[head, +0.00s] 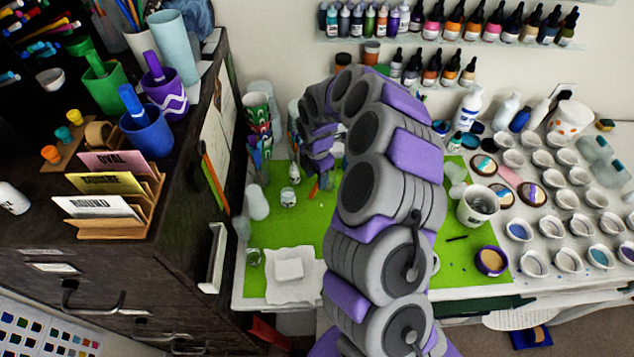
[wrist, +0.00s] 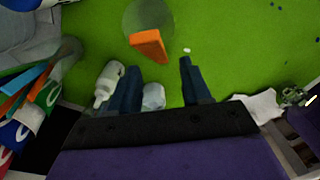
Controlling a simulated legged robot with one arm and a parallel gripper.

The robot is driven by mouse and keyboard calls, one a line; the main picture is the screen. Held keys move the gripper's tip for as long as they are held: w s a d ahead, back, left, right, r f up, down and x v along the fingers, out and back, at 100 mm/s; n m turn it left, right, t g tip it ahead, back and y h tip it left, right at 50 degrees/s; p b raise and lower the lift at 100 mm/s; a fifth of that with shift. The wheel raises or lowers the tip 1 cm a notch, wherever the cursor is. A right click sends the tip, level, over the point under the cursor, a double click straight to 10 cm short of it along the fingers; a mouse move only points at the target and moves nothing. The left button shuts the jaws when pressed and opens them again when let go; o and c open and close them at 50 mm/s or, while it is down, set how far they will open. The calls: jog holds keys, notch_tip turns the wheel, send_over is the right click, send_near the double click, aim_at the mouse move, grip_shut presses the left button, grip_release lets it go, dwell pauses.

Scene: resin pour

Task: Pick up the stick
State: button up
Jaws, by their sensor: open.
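An orange stick (wrist: 150,46) shows in the wrist view, its near end pointing up toward the camera. It stands at a round clear cup (wrist: 148,16) on the green mat (wrist: 225,65); I cannot tell whether it is inside it. My gripper (wrist: 157,78) is open and empty, its two dark fingers apart, with the stick just beyond the gap between their tips. In the head view the orange stick (head: 314,189) is a small sliver below my gripper (head: 322,165), whose fingertips are hard to make out there.
A white bottle (wrist: 108,82) lies close to the left finger. Stacked patterned cups (head: 258,125) stand at the mat's left. A white cup (head: 478,206) and many small dishes are on the right. A dark cabinet (head: 180,200) edges the left side.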

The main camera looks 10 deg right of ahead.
aim_at(316, 185)
jog(key=shift+d+f, duration=0.25)
jog(key=shift+f, duration=0.3)
notch_tip(316, 185, down, 4)
jog(key=shift+d+r+b, duration=0.1)
jog(key=shift+r+b, duration=0.15)
jog(key=shift+b, duration=0.15)
jog(key=shift+f, duration=0.35)
jog(key=shift+a, duration=0.4)
jog(key=shift+d+f, duration=0.25)
jog(key=shift+a, duration=0.1)
jog(key=shift+c, duration=0.6)
grip_shut()
